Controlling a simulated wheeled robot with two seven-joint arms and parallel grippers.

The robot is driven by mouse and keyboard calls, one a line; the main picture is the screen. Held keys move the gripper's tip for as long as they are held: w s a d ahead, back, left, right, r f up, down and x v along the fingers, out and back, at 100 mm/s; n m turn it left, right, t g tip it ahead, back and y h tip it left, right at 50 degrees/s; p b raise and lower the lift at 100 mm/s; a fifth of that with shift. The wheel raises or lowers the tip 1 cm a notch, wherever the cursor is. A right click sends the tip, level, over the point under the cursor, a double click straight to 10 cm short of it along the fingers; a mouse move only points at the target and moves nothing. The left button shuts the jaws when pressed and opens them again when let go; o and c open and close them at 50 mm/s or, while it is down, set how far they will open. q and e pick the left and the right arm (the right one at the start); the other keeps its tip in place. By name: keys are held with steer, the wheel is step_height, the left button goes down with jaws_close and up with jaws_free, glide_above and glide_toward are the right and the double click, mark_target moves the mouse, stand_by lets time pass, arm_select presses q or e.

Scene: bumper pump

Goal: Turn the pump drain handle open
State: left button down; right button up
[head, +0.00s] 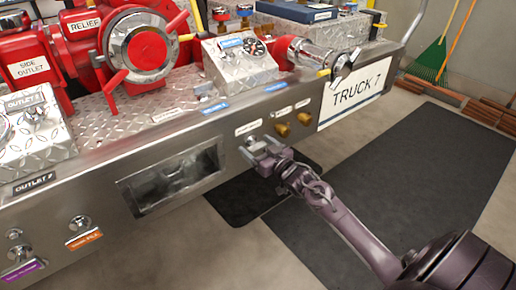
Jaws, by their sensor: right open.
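A small silver knob (250,141) sits on the front face of the steel bumper (190,145), under a white label too small to read. It may be the pump drain handle, but I cannot tell for sure. My right gripper (259,151) is open, its two fingers pointing at the bumper right at this knob and partly covering it. I cannot tell whether the fingers touch it. Two brass knobs (282,130) (304,118) sit just to the right under their own labels. My left gripper is not in view.
A recessed opening (172,172) is left of the gripper. Silver knobs (80,224) with coloured labels sit at lower left. Red valves (145,50) and a silver outlet (315,55) stand on top. A TRUCK 7 sign (355,94) is at right. Dark mats (400,180) cover the open floor.

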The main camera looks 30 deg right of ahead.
steer(key=c, duration=1)
steer(key=shift+r+n+p, duration=0.1)
steer(key=shift+n+p, duration=0.25)
steer(key=shift+n, duration=0.15)
steer(key=shift+n+p, duration=0.3)
steer(key=shift+n, duration=0.3)
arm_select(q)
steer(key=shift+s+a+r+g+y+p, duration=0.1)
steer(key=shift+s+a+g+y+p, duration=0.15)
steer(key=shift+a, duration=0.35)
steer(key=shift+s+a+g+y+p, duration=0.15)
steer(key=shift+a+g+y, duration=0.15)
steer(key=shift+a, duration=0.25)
arm_select(e)
steer(key=shift+n, duration=1.4)
steer(key=o, duration=1)
